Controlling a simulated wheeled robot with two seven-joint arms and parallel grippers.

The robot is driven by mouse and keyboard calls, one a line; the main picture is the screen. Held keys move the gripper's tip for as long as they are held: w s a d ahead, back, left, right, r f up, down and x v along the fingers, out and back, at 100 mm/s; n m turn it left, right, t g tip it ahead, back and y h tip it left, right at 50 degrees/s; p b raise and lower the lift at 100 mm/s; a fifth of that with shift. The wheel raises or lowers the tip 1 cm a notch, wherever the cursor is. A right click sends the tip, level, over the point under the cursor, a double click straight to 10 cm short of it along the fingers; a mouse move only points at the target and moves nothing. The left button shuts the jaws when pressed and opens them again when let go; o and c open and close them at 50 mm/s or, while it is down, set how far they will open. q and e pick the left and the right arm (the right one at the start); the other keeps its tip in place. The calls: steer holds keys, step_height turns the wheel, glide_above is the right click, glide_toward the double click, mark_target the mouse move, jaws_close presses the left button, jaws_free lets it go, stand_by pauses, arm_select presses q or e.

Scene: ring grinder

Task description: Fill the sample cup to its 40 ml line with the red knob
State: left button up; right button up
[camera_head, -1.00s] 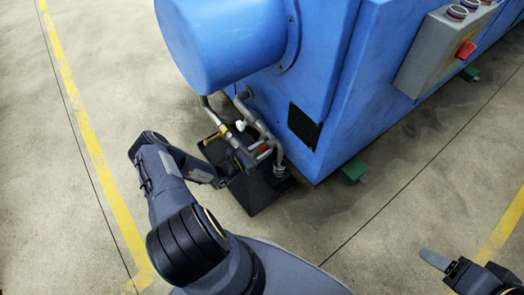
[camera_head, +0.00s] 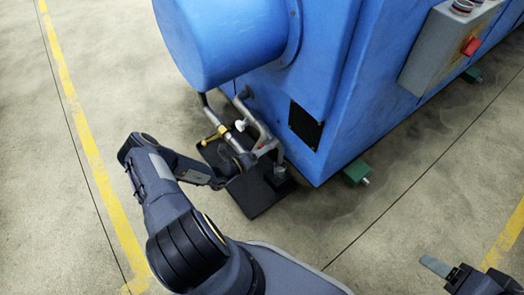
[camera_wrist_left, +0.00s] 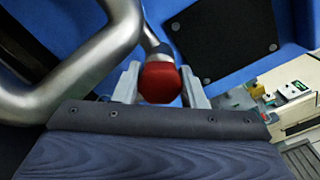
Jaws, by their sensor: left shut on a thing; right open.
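The red knob (camera_wrist_left: 160,82) sits between the two fingers of my left gripper (camera_wrist_left: 160,90) in the left wrist view, and the gripper is shut on it. In the head view only a small bit of red (camera_head: 264,145) shows beside the left gripper (camera_head: 247,158), on the pipework. The sample cup (camera_head: 280,173) looks like a small grey cup, standing upright on the black mat under the pipe end. Its 40 ml line and fill level are too small to tell. My right gripper (camera_head: 437,267) is open and empty at the lower right, apart from the machine.
The blue machine (camera_head: 340,80) rises behind the pipes. A brass-coloured valve (camera_head: 215,132) and a white handle (camera_head: 240,125) sit left of the knob. The black mat (camera_head: 258,200) lies on the floor. A green foot (camera_head: 355,172) supports the machine. Floor at right is clear.

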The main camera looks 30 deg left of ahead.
arm_select(q)
steer(key=shift+n, duration=0.6)
steer(key=o, duration=1)
steer(key=p+v, duration=0.2)
steer(key=v, duration=0.6)
